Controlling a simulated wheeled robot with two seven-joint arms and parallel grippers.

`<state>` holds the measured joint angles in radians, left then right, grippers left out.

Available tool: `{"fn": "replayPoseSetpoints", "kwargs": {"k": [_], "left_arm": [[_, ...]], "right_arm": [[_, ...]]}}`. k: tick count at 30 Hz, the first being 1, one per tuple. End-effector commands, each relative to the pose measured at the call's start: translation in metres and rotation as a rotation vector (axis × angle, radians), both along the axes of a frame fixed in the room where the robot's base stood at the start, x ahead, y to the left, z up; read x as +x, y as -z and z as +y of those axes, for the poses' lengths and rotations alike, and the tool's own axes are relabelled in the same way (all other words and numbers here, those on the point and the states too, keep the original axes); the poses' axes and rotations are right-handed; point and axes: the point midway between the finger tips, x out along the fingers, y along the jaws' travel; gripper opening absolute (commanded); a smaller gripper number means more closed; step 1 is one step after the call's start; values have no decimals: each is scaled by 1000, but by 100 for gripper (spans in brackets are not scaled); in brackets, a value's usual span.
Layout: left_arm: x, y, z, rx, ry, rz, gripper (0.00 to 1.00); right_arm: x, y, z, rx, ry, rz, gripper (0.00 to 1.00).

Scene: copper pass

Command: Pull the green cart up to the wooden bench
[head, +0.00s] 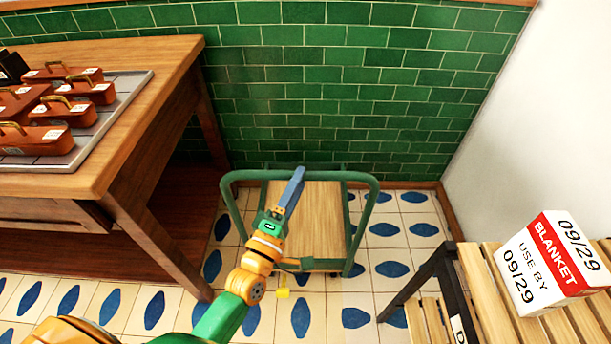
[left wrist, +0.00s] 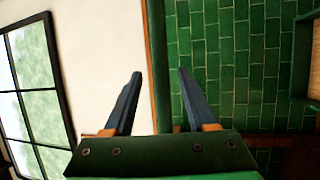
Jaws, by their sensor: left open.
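The green cart (head: 374,200) stands on the tiled floor by the green wall. It has a green tube handle and a flat wooden deck (head: 325,215). My left gripper (head: 296,180) is above the cart in the head view, inside the outline of its handle, and hides part of the deck. In the left wrist view its two dark fingers (left wrist: 158,74) are apart with nothing between them. A green bar with wood beside it (left wrist: 303,55) shows at the right edge there, likely part of the cart. A wooden bench (head: 140,125) stands at the left. My right gripper is not in view.
A grey tray (head: 128,92) with several brown cases (head: 38,140) lies on the bench. A slatted wooden stand (head: 480,280) at lower right carries a white and red blanket box (head: 550,265). Tiled floor (head: 285,318) is free in front of the cart. A white wall is at right.

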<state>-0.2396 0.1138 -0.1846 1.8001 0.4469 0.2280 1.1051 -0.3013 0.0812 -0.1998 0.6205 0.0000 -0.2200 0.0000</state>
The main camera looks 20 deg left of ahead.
Motion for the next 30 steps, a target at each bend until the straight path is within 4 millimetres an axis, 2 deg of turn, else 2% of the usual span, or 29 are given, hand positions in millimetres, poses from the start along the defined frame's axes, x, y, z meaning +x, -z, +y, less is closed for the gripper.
{"fn": "replayPoseSetpoints", "kwargs": {"k": [3, 6, 13, 19, 20, 30], "left_arm": [[19, -4, -2, 1, 0, -1, 57], [27, -5, -4, 2, 0, 2, 57], [29, -4, -4, 4, 1, 4, 57], [29, -4, -4, 5, 1, 5, 3], [29, -4, -4, 5, 1, 4, 0], [28, -4, -4, 6, 1, 4, 0]], "right_arm": [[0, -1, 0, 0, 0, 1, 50], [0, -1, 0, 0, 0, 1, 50], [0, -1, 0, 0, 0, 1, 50], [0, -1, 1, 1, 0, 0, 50], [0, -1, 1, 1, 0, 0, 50], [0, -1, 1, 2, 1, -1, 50]]}}
